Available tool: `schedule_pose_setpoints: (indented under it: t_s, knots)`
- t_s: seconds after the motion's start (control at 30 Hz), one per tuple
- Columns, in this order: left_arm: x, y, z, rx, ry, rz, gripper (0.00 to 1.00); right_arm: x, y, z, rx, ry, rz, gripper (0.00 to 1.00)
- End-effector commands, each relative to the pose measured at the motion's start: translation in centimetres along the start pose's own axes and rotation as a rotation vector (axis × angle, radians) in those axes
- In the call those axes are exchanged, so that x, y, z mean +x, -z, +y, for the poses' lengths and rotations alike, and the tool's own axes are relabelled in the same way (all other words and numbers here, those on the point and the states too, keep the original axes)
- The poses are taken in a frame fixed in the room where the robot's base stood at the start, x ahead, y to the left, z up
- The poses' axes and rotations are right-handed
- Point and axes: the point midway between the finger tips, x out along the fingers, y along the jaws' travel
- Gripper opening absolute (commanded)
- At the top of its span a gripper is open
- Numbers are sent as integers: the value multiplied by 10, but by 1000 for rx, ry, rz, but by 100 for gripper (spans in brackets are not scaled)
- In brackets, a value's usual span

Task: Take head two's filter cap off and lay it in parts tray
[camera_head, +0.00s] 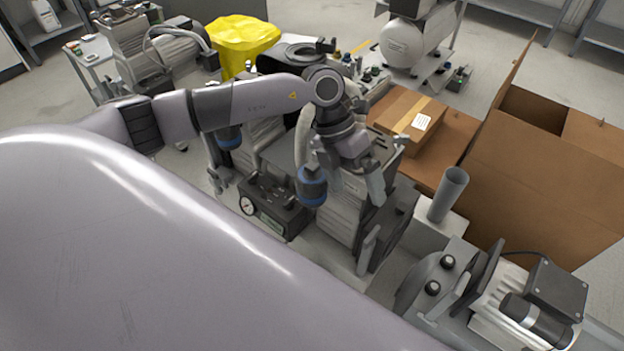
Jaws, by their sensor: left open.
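A blue-banded filter cap (312,186) shows on the compressor (342,208) in the middle of the head view. A second blue-banded part (229,136) shows further left, partly under my arm. I cannot tell from the picture which belongs to head two. My left gripper (366,180) points down over the compressor, just right of the nearer blue cap. It is open, and I see nothing held in it. Its fingers are partly hidden, so contact with the compressor is unclear. I cannot make out the parts tray for sure. My right gripper is not in view.
Open cardboard boxes (545,185) and a grey cylinder (448,194) stand to the right. A motor unit (535,300) is at the lower right. A yellow bag (240,42) stands behind. My own body hides the lower left.

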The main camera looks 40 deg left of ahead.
Motion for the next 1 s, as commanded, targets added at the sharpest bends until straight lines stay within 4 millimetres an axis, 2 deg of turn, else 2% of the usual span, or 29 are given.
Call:
schedule_pose_setpoints:
  t_s: [0.03, 0.13, 0.23, 0.37, 0.57, 0.83, 1.0]
  knots:
    - [-13, -6, 25, -10, -109, -7, 100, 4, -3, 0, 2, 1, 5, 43]
    - [-38, -11, 62, -42, -277, -9, 100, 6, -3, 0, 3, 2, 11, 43]
    - [-60, -13, 86, -72, -393, -12, 100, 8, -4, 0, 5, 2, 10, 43]
    - [-73, -13, 102, -100, -470, -14, 100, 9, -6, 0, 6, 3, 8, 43]
    - [-58, -11, 112, -104, -484, -12, 100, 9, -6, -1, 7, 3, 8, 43]
    - [-20, -6, 123, -102, -480, -12, 100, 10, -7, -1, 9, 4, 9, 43]
    - [-10, -7, 128, -102, -479, -14, 100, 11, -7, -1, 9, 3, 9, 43]
